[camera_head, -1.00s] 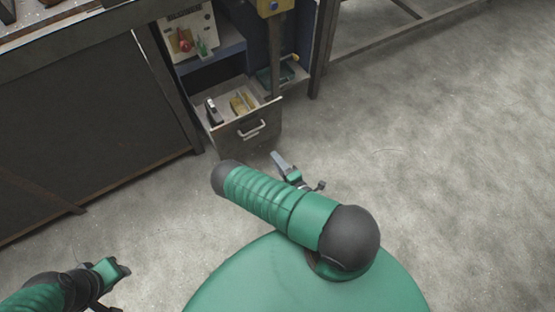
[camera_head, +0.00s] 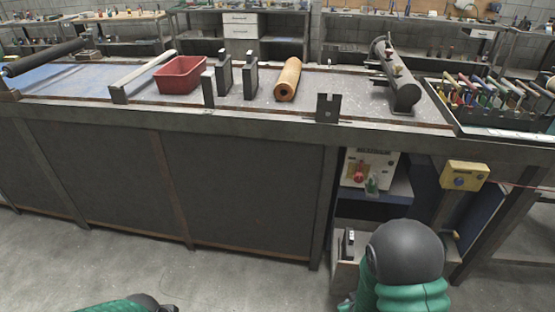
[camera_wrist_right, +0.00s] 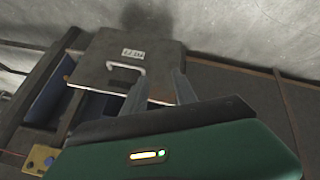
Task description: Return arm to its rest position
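In the right wrist view, the two grey fingers of my right gripper (camera_wrist_right: 164,76) stand apart with nothing between them. Beyond them is a grey drawer front (camera_wrist_right: 108,62) with a light handle and a white label; I cannot tell that the fingers touch it. In the head view, my right arm (camera_head: 404,262), green and black, rises at the lower right and covers much of the drawer (camera_head: 342,268).
A long workbench (camera_head: 250,122) crosses the view. On it are a red bin (camera_head: 182,76), a tan roll (camera_head: 288,78), a dark metal cylinder (camera_head: 398,82) and a tool rack (camera_head: 495,100). A yellow box (camera_head: 464,176) hangs at the right. Floor is clear at lower left.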

